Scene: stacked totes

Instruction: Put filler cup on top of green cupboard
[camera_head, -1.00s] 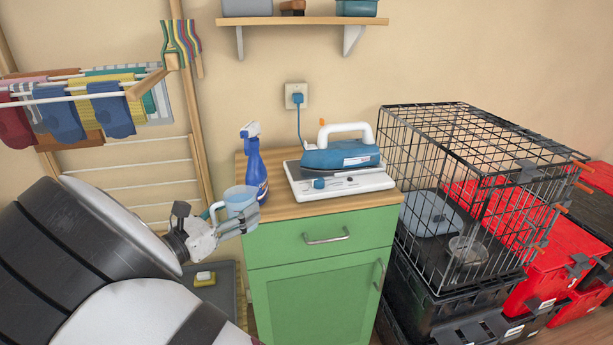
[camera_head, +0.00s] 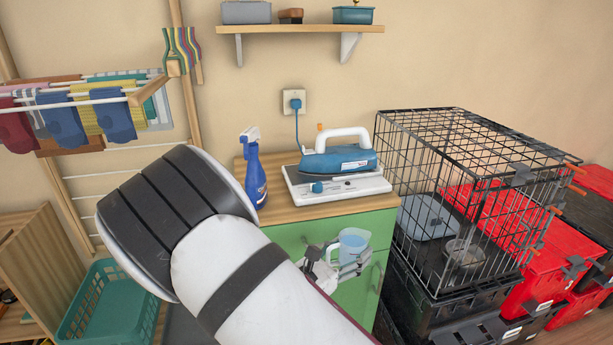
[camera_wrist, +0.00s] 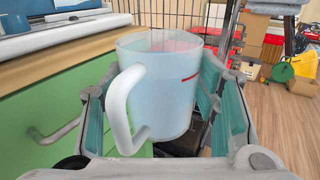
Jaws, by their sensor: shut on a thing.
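The filler cup (camera_head: 354,241) is a translucent pale blue cup with a white handle. My gripper (camera_head: 347,262) is shut on it and holds it upright in front of the green cupboard (camera_head: 350,290), below the level of its wooden top (camera_head: 284,209). In the wrist view the cup (camera_wrist: 165,85) sits between the two finger pads, its handle towards the camera. The cupboard's green front (camera_wrist: 50,115) and wooden top edge show at the left there. My arm hides much of the cupboard's left front in the head view.
On the cupboard top stand a blue spray bottle (camera_head: 254,172) at the left and a blue iron (camera_head: 338,160) on a white base (camera_head: 335,187). Bare wood shows along the front edge. A black wire cage (camera_head: 450,185) stands close at the right.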

